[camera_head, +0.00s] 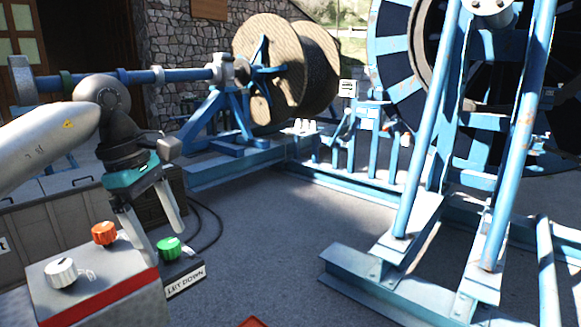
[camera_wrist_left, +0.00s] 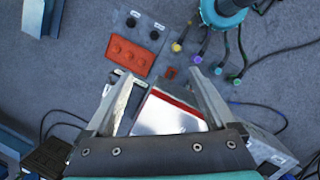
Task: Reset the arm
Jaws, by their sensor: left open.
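My left arm comes in from the left in the head view. Its left gripper (camera_head: 166,250) points down with its two fingers spread apart and nothing between them. It hangs above and behind a grey control box (camera_head: 110,270), between an orange-red knob (camera_head: 104,233) and a green knob (camera_head: 168,248). A pale grey knob (camera_head: 61,273) sits at the box's left. In the left wrist view the left gripper (camera_wrist_left: 160,76) is also open and empty, with a white and red surface below it. My right gripper is in neither view.
A cable reel (camera_head: 290,70) stands on a blue frame at the back. A large blue wheel and frame (camera_head: 440,150) fill the right. Bare grey floor (camera_head: 270,230) lies between. The left wrist view shows a red box (camera_wrist_left: 130,55) and loose cables (camera_wrist_left: 240,50).

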